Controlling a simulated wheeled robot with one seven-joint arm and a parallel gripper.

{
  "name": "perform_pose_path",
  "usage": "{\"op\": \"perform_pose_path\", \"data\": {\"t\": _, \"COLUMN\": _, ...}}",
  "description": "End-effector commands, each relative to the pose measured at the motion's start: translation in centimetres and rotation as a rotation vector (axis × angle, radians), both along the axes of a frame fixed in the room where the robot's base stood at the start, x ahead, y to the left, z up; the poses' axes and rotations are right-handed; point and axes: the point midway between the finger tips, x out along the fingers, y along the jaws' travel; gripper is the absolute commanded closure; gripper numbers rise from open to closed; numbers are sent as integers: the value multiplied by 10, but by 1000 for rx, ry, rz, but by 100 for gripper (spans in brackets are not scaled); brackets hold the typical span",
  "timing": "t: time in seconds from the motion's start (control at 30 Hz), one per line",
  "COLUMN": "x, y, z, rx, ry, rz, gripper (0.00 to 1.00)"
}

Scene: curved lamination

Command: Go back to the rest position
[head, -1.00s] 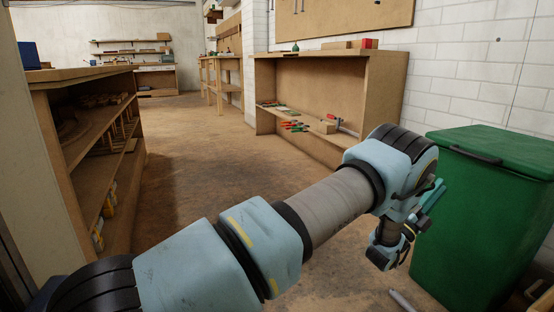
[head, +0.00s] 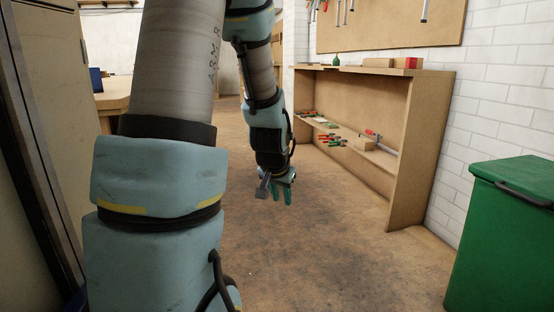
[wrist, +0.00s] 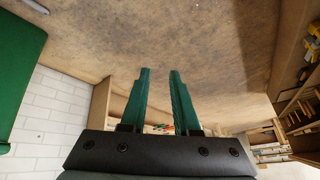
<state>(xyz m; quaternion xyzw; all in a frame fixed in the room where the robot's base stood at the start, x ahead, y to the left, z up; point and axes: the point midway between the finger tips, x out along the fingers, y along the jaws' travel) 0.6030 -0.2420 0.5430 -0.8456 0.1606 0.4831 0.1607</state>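My gripper (head: 281,192) hangs at the end of my raised, folded arm in the head view, over the open brown floor. In the wrist view my gripper (wrist: 158,85) shows two green fingers standing apart with a clear gap between them. Nothing is held between them. The fingertips touch nothing, with bare floor behind them. My arm covers much of the left half of the head view.
A green bin (head: 500,240) stands at the right by the white brick wall. A wooden shelf unit (head: 412,160) with tools and clamps stands behind it. A wooden bench (head: 113,92) is at the left, partly hidden by my arm. The middle floor (head: 330,235) is clear.

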Motion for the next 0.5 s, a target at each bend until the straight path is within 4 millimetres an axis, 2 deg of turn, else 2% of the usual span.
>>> {"op": "perform_pose_path", "data": {"t": 0.03, "x": -25, "y": 20, "z": 7, "rx": -6, "ry": 68, "rz": 68, "gripper": 70}}
{"op": "perform_pose_path", "data": {"t": 0.1, "x": -58, "y": 40, "z": 9, "rx": -13, "ry": 161, "rz": 154, "gripper": 70}}
{"op": "perform_pose_path", "data": {"t": 0.3, "x": -148, "y": 82, "z": 19, "rx": -19, "ry": 391, "rz": 374, "gripper": 70}}
{"op": "perform_pose_path", "data": {"t": 0.5, "x": -145, "y": 79, "z": 73, "rx": -17, "ry": 390, "rz": 364, "gripper": 70}}
